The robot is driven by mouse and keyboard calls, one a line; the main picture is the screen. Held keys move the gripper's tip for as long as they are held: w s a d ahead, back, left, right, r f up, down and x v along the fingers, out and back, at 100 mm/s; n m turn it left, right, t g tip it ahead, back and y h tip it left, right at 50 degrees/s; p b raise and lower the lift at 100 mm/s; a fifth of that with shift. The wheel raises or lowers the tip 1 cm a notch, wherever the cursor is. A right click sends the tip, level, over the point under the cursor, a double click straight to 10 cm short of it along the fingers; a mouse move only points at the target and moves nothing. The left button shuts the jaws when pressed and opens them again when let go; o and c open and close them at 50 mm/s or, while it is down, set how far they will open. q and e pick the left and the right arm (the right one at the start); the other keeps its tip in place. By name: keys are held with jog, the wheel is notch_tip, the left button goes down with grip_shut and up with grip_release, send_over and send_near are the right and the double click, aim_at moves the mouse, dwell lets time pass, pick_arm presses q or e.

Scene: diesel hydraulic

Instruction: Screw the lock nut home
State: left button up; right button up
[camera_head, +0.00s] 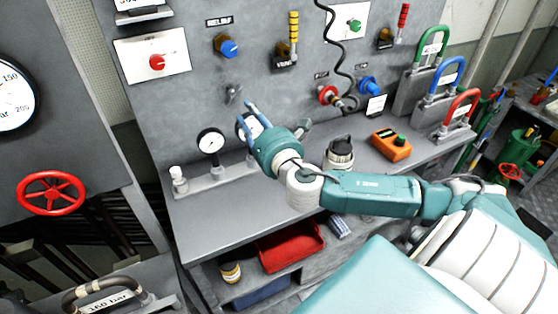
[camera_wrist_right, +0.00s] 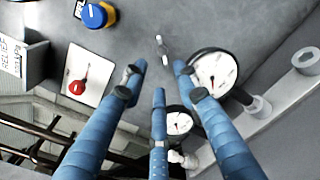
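A blue knob (camera_head: 229,48) with a brass-coloured ring behind it sits on the grey panel under a RELIEF label. The knob also shows at the top left of the right wrist view (camera_wrist_right: 95,15). A small silvery fitting (camera_head: 233,92) sticks out of the panel below it; it shows beyond the fingertips in the right wrist view (camera_wrist_right: 162,48). I cannot tell which part is the lock nut. My right gripper (camera_head: 247,112) has its blue fingers spread and empty, pointing at the panel near the small fitting. My left gripper is not in view.
Pressure gauges (camera_head: 210,141) stand on a grey manifold beside and behind my right gripper. A black coiled cable (camera_head: 345,60) hangs at the right. An orange box (camera_head: 391,144) and a black-topped part (camera_head: 340,151) are on the bench. The front left bench top is clear.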

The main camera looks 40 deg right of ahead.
jog(key=s+a+f+m+g, duration=0.1)
jog(key=s+f+m+g, duration=0.1)
jog(key=f, duration=0.4)
jog(key=s+a+f+m+g+b, duration=0.1)
jog(key=s+f+m+g, duration=0.1)
jog(key=s+f+m, duration=0.2)
jog(key=s+a+f+m+g, duration=0.1)
jog(key=s+f+m+g, duration=0.1)
jog(key=s+f, duration=0.5)
jog(key=shift+s+a+f+m+b, duration=0.2)
jog(key=shift+f+m+b, duration=0.15)
jog(key=shift+m, duration=0.55)
jog(key=shift+s+d+f+m, duration=0.1)
jog(key=shift+s+f+m, duration=0.25)
jog(key=shift+s, duration=0.25)
